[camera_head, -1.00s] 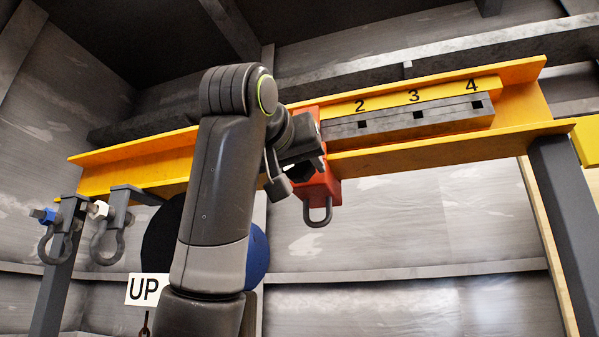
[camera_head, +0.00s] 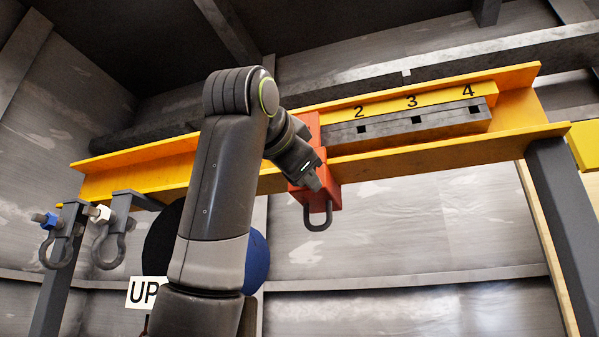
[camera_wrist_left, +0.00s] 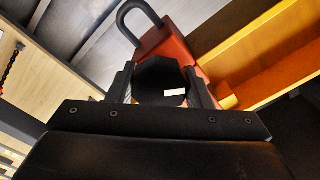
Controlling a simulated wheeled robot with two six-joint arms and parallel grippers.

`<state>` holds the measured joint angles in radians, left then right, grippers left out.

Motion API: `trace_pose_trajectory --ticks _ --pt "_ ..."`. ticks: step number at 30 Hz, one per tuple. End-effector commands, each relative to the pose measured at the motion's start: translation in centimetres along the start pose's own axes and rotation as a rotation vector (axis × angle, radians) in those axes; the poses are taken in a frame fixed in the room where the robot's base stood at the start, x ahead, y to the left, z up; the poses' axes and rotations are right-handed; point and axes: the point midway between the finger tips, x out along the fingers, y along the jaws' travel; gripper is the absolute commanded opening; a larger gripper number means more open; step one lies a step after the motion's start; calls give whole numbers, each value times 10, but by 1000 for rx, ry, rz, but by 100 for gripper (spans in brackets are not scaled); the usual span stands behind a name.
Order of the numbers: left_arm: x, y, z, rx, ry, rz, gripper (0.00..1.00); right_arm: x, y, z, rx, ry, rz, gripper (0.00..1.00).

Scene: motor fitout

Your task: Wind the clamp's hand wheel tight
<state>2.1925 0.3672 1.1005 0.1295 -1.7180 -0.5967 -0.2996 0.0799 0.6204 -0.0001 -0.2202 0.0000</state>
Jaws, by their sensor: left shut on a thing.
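The red clamp (camera_head: 328,187) hangs on the yellow beam (camera_head: 430,145), with a dark shackle (camera_head: 318,216) below it. In the left wrist view the clamp (camera_wrist_left: 168,46) and its shackle (camera_wrist_left: 138,20) are beyond my fingers. The clamp's hand wheel (camera_wrist_left: 158,78) is a dark many-sided knob with a white mark. My left gripper (camera_wrist_left: 163,88) is shut on the wheel, one finger at each side. In the head view my left gripper (camera_head: 312,178) is at the clamp's left side and hides the wheel. My right gripper is in neither view.
A grey slotted bar (camera_head: 400,124) numbered 2, 3 and 4 runs along the beam right of the clamp. Two shackles on brackets hang at the left, one with a blue pin (camera_head: 45,219), one with a white pin (camera_head: 98,213). An UP sign (camera_head: 143,292) is low left.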

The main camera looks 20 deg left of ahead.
Motion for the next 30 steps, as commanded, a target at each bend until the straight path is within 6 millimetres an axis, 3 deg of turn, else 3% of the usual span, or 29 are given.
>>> trace_pose_trajectory --ticks 30 --pt "0 2 0 900 1 4 23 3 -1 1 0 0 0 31"
